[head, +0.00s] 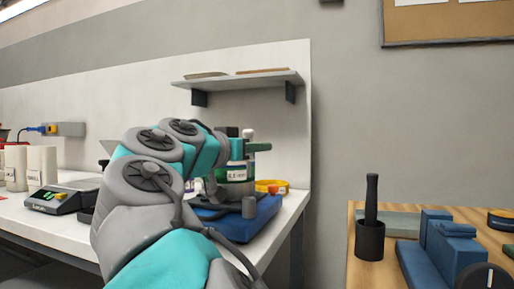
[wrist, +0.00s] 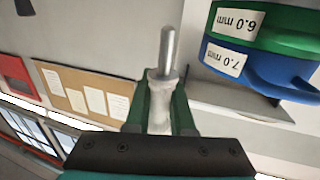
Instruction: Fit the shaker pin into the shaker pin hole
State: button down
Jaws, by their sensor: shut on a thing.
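My gripper (wrist: 159,108) has green fingers and is shut on a pale piece with a bare metal rod at its end, which I take to be the shaker pin (wrist: 168,52). The rod points away from the fingers, up in the wrist view. I cannot make out the pin hole.
Green (wrist: 268,22) and blue (wrist: 262,68) rings marked 6.0 mm and 7.0 mm are close at the upper right of the wrist view. A yellow ring (head: 271,187) and a scale (head: 62,196) are on the bench. A wall shelf (head: 238,79) hangs above. A wooden table (head: 357,267) stands right.

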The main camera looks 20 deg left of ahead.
aim_at(250, 162)
jog(key=shift+f+b, duration=1.15)
jog(key=shift+f, duration=0.4)
jog(key=shift+f+b, duration=2.25)
jog(key=shift+b, duration=0.25)
dwell(0.5)
jog(key=c, duration=0.7)
grip_release()
jog(key=v, duration=0.7)
jog(key=shift+s+a, duration=0.15)
jog(key=shift+s, duration=0.25)
